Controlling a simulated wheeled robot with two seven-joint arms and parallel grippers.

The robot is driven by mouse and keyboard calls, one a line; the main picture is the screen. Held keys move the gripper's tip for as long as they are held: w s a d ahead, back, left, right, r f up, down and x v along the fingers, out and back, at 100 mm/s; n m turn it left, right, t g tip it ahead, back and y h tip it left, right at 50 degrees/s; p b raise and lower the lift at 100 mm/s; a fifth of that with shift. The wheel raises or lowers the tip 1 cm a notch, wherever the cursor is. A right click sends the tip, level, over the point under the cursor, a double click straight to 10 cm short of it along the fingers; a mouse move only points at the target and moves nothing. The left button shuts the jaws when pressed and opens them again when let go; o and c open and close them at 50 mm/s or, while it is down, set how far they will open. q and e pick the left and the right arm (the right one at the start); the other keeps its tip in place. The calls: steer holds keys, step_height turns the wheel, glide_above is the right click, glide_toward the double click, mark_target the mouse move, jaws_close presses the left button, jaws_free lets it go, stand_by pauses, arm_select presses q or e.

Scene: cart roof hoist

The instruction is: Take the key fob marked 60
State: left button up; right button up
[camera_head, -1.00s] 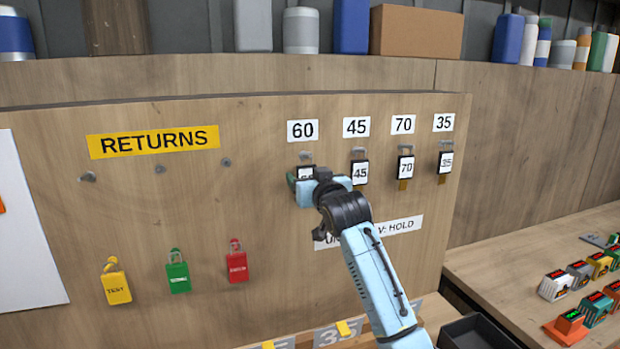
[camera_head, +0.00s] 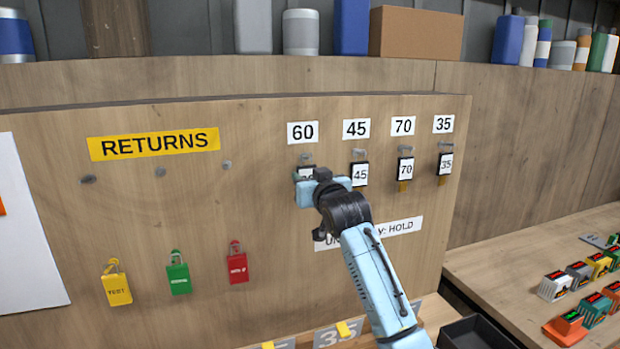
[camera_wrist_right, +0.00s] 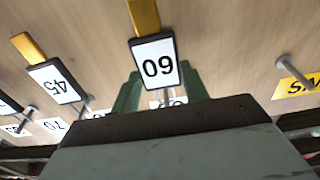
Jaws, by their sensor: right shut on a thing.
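The key fob marked 60 (camera_wrist_right: 157,66) has a black frame, a white face and a yellow tab, and shows upside down in the right wrist view. In the head view only its top (camera_head: 306,172) shows, under the 60 label (camera_head: 303,132). My right gripper (camera_wrist_right: 160,85) is shut on this fob, with green fingers at its two sides. In the head view my right gripper (camera_head: 308,189) covers most of the fob at the board. The fob is still close to its hook; whether it hangs on it is hard to tell. My left gripper is not in view.
Fobs 45 (camera_head: 360,174), 70 (camera_head: 405,168) and 35 (camera_head: 446,163) hang on hooks to the right. A dark bin (camera_head: 478,332) sits at lower right.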

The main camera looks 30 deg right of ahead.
steer(key=shift+r, duration=0.15)
stand_by(0.3)
steer(key=shift+s+a+r+p, duration=0.1)
steer(key=shift+s+p, duration=0.25)
steer(key=shift+p, duration=0.1)
steer(key=p+v, duration=0.1)
steer(key=v, duration=0.1)
steer(key=r+p+v, duration=0.1)
steer(key=v, duration=0.1)
steer(key=shift+s, duration=0.15)
stand_by(0.4)
steer(key=shift+v, duration=2.4)
